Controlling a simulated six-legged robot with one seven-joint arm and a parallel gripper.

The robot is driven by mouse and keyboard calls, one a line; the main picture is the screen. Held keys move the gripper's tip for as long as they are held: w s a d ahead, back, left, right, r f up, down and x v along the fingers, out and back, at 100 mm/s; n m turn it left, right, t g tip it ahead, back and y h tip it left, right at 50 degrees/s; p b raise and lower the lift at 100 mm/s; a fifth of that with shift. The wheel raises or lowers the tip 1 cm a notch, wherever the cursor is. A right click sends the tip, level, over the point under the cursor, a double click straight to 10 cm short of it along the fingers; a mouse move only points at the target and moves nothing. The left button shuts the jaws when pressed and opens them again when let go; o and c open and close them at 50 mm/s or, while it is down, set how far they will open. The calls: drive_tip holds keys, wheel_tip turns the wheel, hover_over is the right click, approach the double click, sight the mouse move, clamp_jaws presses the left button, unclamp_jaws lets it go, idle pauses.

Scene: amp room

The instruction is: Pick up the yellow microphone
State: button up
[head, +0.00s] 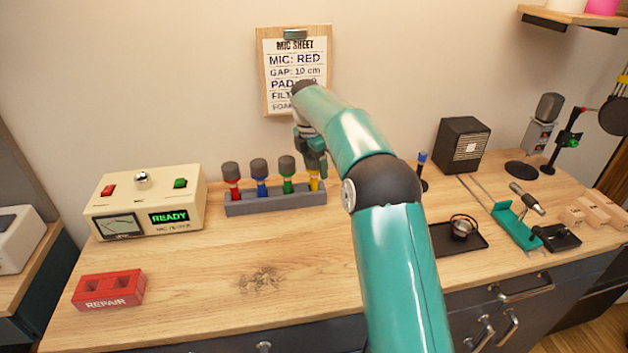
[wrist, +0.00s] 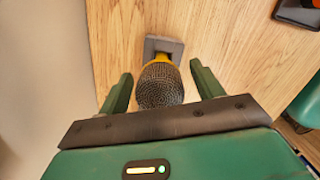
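The yellow microphone (head: 314,183) stands upright in the right end of the grey rack (head: 262,204). In the head view its upper part is hidden by my gripper (head: 318,168), which points down over it. In the wrist view the microphone's dark mesh head (wrist: 160,86) and a bit of its yellow body (wrist: 162,57) show between the two green fingers of my gripper (wrist: 159,85). The fingers are apart, with a gap on each side of the mesh head. My gripper is open and holds nothing.
Red (head: 233,184), blue (head: 261,180) and green (head: 288,178) microphones stand in the same rack, left of the yellow one. A cream box reading READY (head: 150,205) is further left. A clipboard sheet (head: 294,65) hangs on the wall behind. The desk in front of the rack is mostly clear.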

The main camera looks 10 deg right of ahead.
clamp_jaws()
drive_tip(key=shift+r, duration=0.2)
drive_tip(key=shift+r, duration=1.2)
drive_tip(key=s+a+r, duration=0.9)
drive_tip(key=a+r, duration=0.1)
drive_tip(key=shift+s, duration=0.3)
drive_tip(key=shift+a+r, duration=0.1)
drive_tip(key=shift+r, duration=0.05)
